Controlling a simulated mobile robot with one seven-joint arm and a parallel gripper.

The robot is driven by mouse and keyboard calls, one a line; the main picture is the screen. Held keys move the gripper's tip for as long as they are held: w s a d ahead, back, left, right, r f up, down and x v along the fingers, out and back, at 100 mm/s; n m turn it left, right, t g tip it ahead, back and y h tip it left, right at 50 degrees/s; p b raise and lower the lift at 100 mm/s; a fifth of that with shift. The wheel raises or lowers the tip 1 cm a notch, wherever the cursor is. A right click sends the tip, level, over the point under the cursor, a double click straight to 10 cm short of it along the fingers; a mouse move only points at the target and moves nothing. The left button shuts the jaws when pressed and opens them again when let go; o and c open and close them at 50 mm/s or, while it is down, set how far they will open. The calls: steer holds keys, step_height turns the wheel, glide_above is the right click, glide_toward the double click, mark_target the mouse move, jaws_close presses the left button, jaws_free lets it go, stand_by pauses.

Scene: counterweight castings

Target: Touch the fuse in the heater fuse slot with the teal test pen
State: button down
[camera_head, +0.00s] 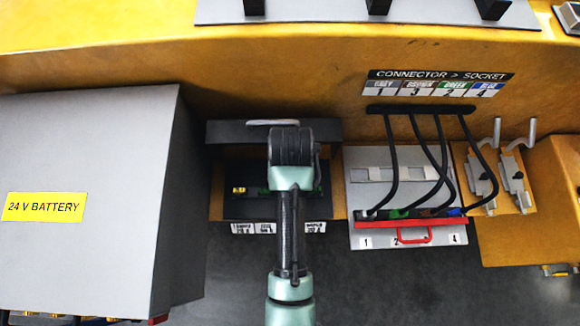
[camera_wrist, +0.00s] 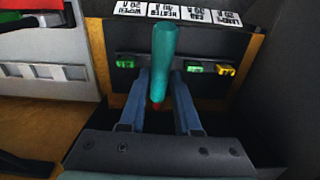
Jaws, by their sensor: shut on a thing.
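My gripper (camera_wrist: 159,88) has its two blue fingers shut on the teal test pen (camera_wrist: 164,50). In the wrist view the pen stands nearly upright in front of the fuse panel (camera_wrist: 110,80), with a small red part low between the fingers. The pen covers the place below the heater label (camera_wrist: 161,11), so the heater fuse is hidden. I cannot tell whether pen and fuse touch. Other fuses show: a green one (camera_wrist: 125,62) to the left, a green one (camera_wrist: 195,67) and a yellow one (camera_wrist: 225,70) to the right. In the head view my arm covers the pen.
The fuse box (camera_head: 228,208) sits in a recess with a dark lid (camera_head: 232,132) above. The grey 24 V battery case (camera_head: 90,150) stands left. A connector panel (camera_head: 375,237) with black cables and a red-handled bar (camera_head: 412,225) is right. Metal clips (camera_head: 497,175) stand farther right.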

steer(key=shift+s+d+r+p, duration=0.1)
steer(key=shift+s+r+p, duration=0.05)
steer(key=shift+r+p, duration=0.8)
steer(key=shift+g, duration=0.6)
steer(key=s+r+p, duration=0.1)
steer(key=p, duration=0.2)
steer(key=s+r+p, duration=0.1)
steer(key=s+p, duration=0.1)
steer(key=p, duration=0.2)
steer(key=shift+s+a+r, duration=0.2)
steer(key=shift+s, duration=0.1)
steer(key=p, duration=0.1)
steer(key=s+p, duration=0.1)
steer(key=shift+s+r+p, duration=0.3)
steer(key=shift+f, duration=0.15)
steer(key=shift+f+b, duration=1.7)
steer(key=shift+f, duration=0.6)
steer(key=shift+f+b, duration=0.35)
steer(key=shift+f, duration=0.25)
steer(key=shift+s, duration=0.1)
steer(key=shift+p, duration=0.3)
